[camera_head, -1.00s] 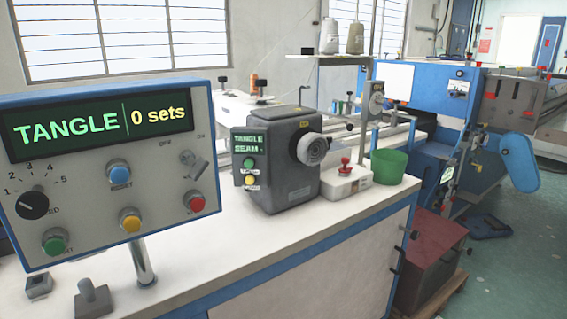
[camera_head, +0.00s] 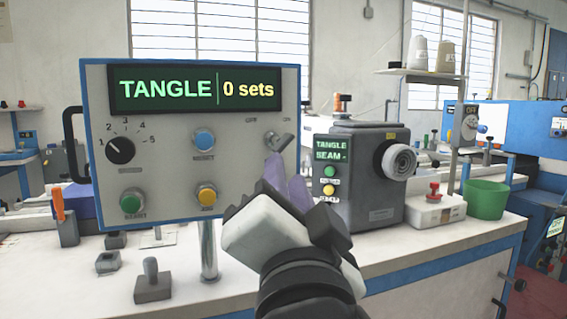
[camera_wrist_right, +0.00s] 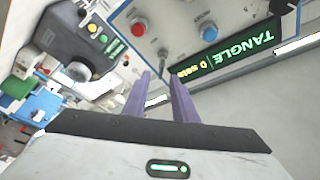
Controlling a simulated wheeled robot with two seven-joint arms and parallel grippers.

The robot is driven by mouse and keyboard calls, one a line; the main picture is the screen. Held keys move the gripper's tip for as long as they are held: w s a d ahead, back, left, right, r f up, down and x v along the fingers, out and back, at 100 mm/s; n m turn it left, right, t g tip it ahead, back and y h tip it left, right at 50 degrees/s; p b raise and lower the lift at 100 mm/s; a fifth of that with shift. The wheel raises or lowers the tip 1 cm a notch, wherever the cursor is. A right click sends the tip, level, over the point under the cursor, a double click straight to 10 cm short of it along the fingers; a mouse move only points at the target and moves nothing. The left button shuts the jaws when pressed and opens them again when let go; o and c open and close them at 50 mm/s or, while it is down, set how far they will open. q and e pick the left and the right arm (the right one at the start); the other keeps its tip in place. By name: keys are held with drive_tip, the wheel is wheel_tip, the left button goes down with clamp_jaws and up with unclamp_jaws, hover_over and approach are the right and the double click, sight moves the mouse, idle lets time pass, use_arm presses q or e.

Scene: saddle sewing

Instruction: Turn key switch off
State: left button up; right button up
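The control panel (camera_head: 237,182) has a dark display reading TANGLE and 0 sets. The key switch (camera_head: 279,141) is at its right side, with the grey key tilted up and right toward the right-hand label. My right gripper (camera_head: 286,178) is in front of the panel's lower right corner, its purple fingertips just below the key. In the right wrist view, its two fingers (camera_wrist_right: 160,95) are apart with nothing between them. The key switch (camera_wrist_right: 163,52) shows small beyond the tips there. The gripper hides the red button in the head view. My left gripper is not in view.
A green button (camera_head: 131,201), yellow button (camera_head: 206,195), blue button (camera_head: 203,140) and black dial (camera_head: 120,150) are on the panel. The red button (camera_wrist_right: 139,27) shows in the wrist view. A grey machine (camera_head: 365,177) stands right of the panel, with a green bin (camera_head: 487,198) farther right.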

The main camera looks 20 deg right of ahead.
sight(284, 147)
drive_tip(key=x, duration=1)
drive_tip(key=shift+s+d+r+p, duration=0.1)
drive_tip(key=shift+d+r+p, duration=0.05)
drive_tip(key=shift+r+p, duration=0.25)
drive_tip(key=shift+c, duration=0.4)
clamp_jaws()
